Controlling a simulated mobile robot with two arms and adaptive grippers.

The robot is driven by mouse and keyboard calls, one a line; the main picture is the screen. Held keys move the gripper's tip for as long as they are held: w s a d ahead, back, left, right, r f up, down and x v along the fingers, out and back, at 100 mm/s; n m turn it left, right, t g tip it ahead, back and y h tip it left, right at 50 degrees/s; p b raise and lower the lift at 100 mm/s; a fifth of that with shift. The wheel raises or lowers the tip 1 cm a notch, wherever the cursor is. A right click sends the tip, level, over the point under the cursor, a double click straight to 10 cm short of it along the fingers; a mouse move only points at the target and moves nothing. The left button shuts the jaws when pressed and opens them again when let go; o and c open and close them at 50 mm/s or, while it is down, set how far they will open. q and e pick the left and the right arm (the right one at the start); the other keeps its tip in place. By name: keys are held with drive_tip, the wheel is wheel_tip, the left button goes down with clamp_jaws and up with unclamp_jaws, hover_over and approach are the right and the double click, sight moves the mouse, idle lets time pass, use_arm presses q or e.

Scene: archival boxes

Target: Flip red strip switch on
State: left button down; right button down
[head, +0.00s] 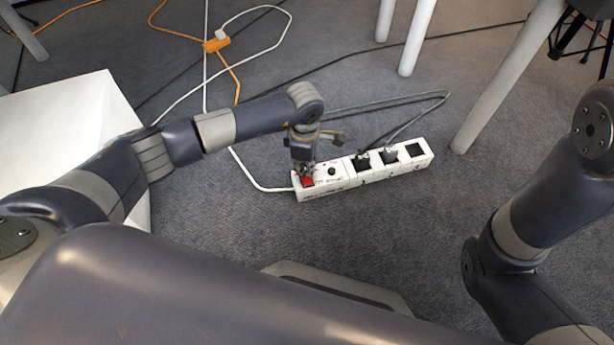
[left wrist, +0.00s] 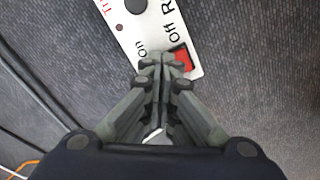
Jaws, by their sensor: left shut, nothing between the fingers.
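A white power strip (head: 352,178) lies on the grey carpet in the middle of the head view. Its red switch (head: 307,181) is at the strip's left end, and it also shows in the left wrist view (left wrist: 183,59) beside the printed words "on" and "off". My left gripper (head: 305,168) is shut and empty, pointing down at the strip's switch end. In the left wrist view its fingertips (left wrist: 165,62) are together right beside the red switch and cover part of it. I cannot tell whether they touch it. My right gripper is out of view.
Dark plugs (head: 362,161) sit in the strip's sockets, with grey cables looping behind. A white cable and an orange extension cord (head: 215,45) lie on the carpet. A white box (head: 65,125) stands at left, and white table legs (head: 508,75) at right.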

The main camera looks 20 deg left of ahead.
use_arm(q)
drive_tip(key=shift+r+p, duration=2.3)
drive_tip(key=shift+r, duration=0.45)
drive_tip(key=shift+r+p, duration=0.3)
drive_tip(key=shift+r, duration=0.35)
drive_tip(key=shift+r+p, duration=0.1)
drive_tip(key=shift+p, duration=0.2)
